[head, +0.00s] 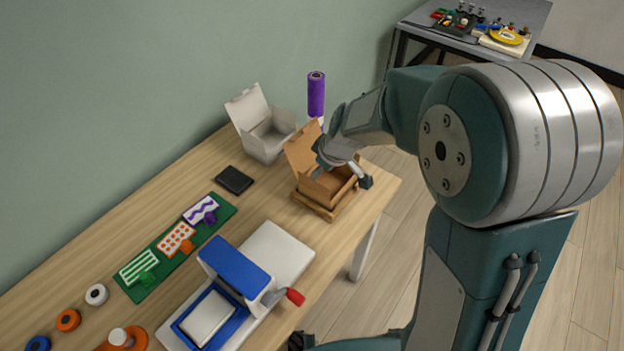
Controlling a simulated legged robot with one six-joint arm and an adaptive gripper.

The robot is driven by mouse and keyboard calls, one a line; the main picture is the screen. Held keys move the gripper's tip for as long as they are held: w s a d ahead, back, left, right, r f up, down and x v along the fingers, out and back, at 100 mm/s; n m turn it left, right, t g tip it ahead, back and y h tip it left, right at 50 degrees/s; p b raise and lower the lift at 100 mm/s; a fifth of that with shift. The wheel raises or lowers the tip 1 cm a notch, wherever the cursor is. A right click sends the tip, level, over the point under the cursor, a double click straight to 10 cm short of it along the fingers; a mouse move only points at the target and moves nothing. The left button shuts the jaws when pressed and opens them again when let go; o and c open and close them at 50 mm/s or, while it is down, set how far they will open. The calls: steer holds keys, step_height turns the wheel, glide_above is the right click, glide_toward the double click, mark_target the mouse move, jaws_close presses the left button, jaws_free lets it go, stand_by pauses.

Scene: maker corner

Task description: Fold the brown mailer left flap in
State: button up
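The brown mailer (311,185) is a small open cardboard box on a wooden base (325,211) near the table's right end. Its lid (300,148) stands up at the back left. My gripper (342,176) is over the box, reaching down from the upper right. Its fingers are spread apart, one near the left side of the box and one by the right side. Nothing shows between them. The gripper and wrist cover part of the box, so I cannot tell how the left flap stands or whether a finger touches it.
A white open box (266,136) and a purple roll (316,95) stand behind the mailer. A black pad (234,180), a green card strip (150,281) and a blue-and-white press (236,268) with a red handle lie left and front. Bare table (275,201) lies between.

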mark_target(312, 183)
steer(key=x, duration=0.6)
steer(key=shift+d, duration=0.2)
steer(key=shift+x, duration=0.85)
steer(key=shift+a, duration=0.1)
steer(key=shift+r, duration=0.1)
jaws_close()
